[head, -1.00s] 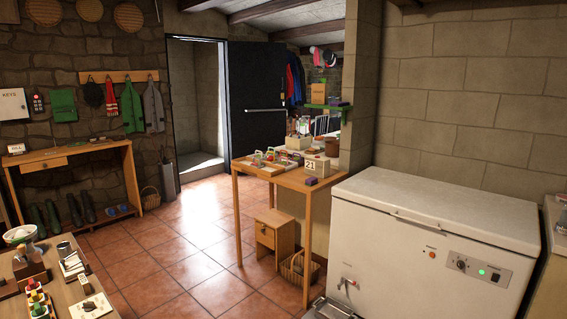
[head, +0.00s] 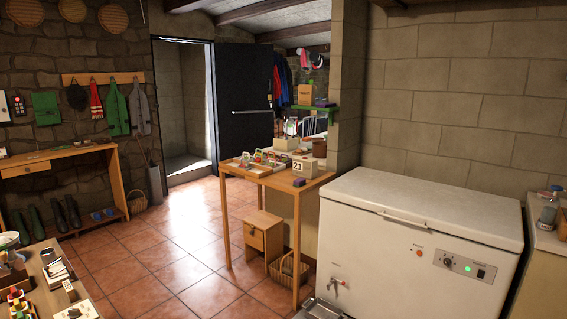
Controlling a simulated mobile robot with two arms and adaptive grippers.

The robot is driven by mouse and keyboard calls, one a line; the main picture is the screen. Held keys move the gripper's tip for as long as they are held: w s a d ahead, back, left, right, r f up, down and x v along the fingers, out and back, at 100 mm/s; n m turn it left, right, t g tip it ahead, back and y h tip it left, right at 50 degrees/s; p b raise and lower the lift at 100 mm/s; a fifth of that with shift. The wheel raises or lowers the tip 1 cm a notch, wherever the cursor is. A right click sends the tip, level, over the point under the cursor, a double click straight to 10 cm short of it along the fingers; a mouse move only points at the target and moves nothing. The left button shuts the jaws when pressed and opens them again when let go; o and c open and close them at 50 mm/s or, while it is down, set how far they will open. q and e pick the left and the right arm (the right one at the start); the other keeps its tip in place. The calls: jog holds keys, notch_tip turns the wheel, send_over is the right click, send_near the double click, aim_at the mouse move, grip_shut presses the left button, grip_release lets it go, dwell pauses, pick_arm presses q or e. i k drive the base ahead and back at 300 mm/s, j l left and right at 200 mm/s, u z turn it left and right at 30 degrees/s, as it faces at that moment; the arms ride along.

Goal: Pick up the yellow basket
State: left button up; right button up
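I cannot make out a clearly yellow basket. A tan wicker basket (head: 289,270) with a handle stands on the floor under the wooden table (head: 262,178), beside a small wooden cabinet, partly behind a table leg. Another tan wicker basket (head: 137,202) stands on the floor at the right end of the shoe bench. Small colourful items (head: 262,159) sit in a shallow tray on the table, too small to tell apart. Neither of my grippers is in view.
A white chest freezer (head: 418,235) fills the right front. A small wooden cabinet (head: 263,236) stands under the table. A cluttered table (head: 83,291) is at the lower left. Tiled floor (head: 165,262) lies open between them, up to the dark open door (head: 245,95).

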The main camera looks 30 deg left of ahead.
aim_at(258, 161)
jog(key=i+j+u, duration=0.4)
jog(key=i, duration=0.2)
jog(key=i+u, duration=0.35)
jog(key=i, duration=0.2)
jog(key=i+l+u, duration=0.1)
jog(key=i+u, duration=0.3)
jog(key=i, duration=0.25)
jog(key=i+l+u, duration=0.35)
jog(key=i, duration=0.25)
jog(key=i+j+u, duration=0.2)
jog(key=i+u, duration=0.15)
jog(key=i, duration=0.3)
jog(key=i+u, duration=0.35)
jog(key=i, duration=0.3)
